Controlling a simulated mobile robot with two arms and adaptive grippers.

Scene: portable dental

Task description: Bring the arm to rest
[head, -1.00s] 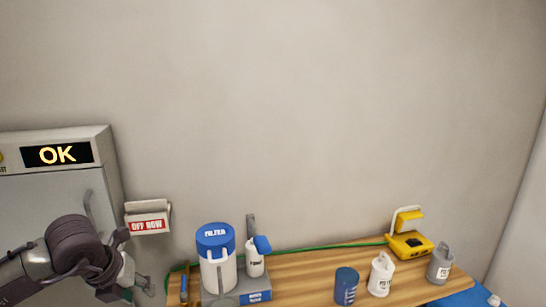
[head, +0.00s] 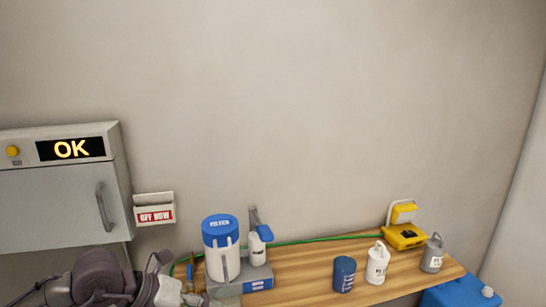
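My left arm comes in at the bottom left, below the grey wall cabinet (head: 50,205). My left gripper (head: 185,292) is at the bottom edge, just left of the white filter canister with the blue lid (head: 221,238). Its fingers are partly cut off by the frame, so I cannot tell whether they are open or shut, or whether they hold anything. My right gripper is not in view.
The cabinet has a lit OK display (head: 71,149) and a handle (head: 104,207). An OFF NOW sign box (head: 155,209) is beside it. The wooden bench (head: 305,268) holds a blue cup (head: 344,274), white bottle (head: 377,264), grey bottle (head: 433,254) and yellow device (head: 405,236).

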